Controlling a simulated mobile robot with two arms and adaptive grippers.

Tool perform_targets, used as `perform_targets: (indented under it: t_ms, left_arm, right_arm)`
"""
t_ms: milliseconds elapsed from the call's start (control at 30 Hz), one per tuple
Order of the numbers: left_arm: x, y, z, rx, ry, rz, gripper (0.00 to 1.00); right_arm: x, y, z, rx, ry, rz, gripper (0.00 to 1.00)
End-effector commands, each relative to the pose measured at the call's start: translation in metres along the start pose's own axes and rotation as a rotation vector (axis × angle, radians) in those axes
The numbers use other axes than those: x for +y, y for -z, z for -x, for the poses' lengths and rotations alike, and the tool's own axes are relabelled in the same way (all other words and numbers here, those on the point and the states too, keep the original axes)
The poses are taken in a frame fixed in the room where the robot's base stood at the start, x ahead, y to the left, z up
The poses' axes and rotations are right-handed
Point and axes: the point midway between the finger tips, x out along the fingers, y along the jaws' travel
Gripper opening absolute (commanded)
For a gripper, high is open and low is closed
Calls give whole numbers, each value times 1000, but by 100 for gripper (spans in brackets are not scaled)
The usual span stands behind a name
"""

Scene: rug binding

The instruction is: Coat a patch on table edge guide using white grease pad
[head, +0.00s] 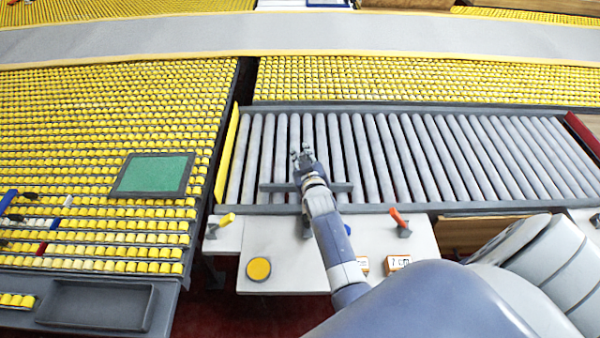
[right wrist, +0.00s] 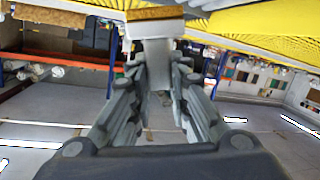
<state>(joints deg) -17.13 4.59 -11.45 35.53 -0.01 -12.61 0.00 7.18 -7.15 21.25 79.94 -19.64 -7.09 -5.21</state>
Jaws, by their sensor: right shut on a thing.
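My right gripper (head: 303,158) is over the left part of the roller conveyor. In the right wrist view its fingers (right wrist: 160,65) are closed on the grey handle (right wrist: 159,85) of a pad. The pad (right wrist: 155,28) is a pale block with a brown upper layer, beyond the fingertips; I take it for the white grease pad. In the head view the pad cannot be made out. A yellow strip (head: 227,155) edges the conveyor's left end, and a short grey bar (head: 345,187) lies by its near rail; I cannot tell which is the guide. My left gripper is not in view.
The roller conveyor (head: 440,160) is otherwise clear. White shelves in front hold a yellow round tin (head: 259,269), an orange-handled tool (head: 400,222) and a yellow-handled tool (head: 220,225). A green framed panel (head: 154,174) lies on the yellow ball table at left.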

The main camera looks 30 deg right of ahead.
Motion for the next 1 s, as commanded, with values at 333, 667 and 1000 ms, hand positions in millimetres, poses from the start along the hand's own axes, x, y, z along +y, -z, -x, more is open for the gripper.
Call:
perform_targets:
  t_ms: [333,667,1000]
  left_arm:
    - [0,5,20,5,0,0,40]
    - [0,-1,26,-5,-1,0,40]
    - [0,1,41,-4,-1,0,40]
  right_arm:
    - [-2,12,7,-20,12,-10,0]
    - [0,20,9,-21,13,-12,0]
    - [5,39,14,-23,14,-12,0]
